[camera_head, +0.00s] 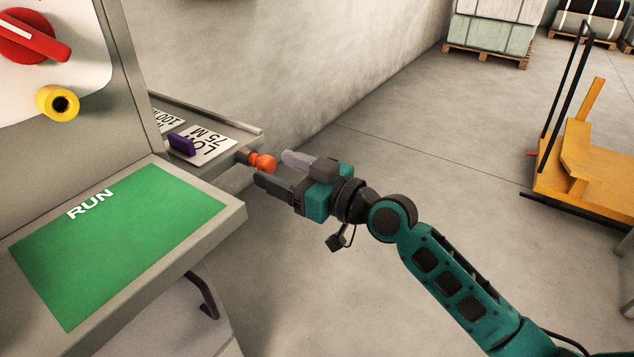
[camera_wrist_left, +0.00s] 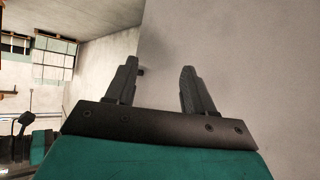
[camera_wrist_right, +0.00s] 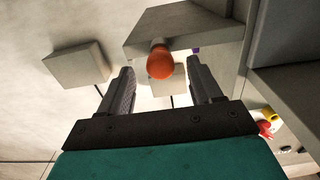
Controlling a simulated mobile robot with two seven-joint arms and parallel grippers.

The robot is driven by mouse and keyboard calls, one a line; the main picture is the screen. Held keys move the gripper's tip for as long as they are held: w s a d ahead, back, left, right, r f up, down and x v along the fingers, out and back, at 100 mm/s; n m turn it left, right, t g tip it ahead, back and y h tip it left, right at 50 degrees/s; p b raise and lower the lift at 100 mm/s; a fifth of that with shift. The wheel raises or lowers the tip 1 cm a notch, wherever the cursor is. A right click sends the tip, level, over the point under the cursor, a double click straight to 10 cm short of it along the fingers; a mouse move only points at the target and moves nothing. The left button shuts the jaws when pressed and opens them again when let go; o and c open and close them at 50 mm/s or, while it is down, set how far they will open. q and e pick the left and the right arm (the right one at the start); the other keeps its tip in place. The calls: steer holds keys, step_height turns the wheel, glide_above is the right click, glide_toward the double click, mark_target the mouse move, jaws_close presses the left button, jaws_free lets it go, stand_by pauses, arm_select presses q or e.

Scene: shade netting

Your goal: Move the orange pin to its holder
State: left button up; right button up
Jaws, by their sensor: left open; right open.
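The orange pin (camera_head: 262,161) sticks out from the end of a grey rail beside the green RUN panel in the head view. In the right wrist view its rounded orange head (camera_wrist_right: 160,63) shows between and beyond the fingertips. My right gripper (camera_head: 271,168) is open, its fingers pointing at the pin; whether they touch it I cannot tell. My left gripper (camera_wrist_left: 158,72) is open and empty, facing a plain wall, and is not in the head view. I cannot make out which part is the pin's holder.
A purple tab (camera_head: 182,144) stands on a white label plate (camera_head: 206,146) behind the pin. A green RUN panel (camera_head: 120,240), a yellow ring (camera_head: 58,103) and a red handle (camera_head: 30,38) are at the left. A yellow cart (camera_head: 590,165) stands far right. The floor between is clear.

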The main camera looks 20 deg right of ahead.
steer(key=b+v, duration=0.1)
steer(key=v, duration=1)
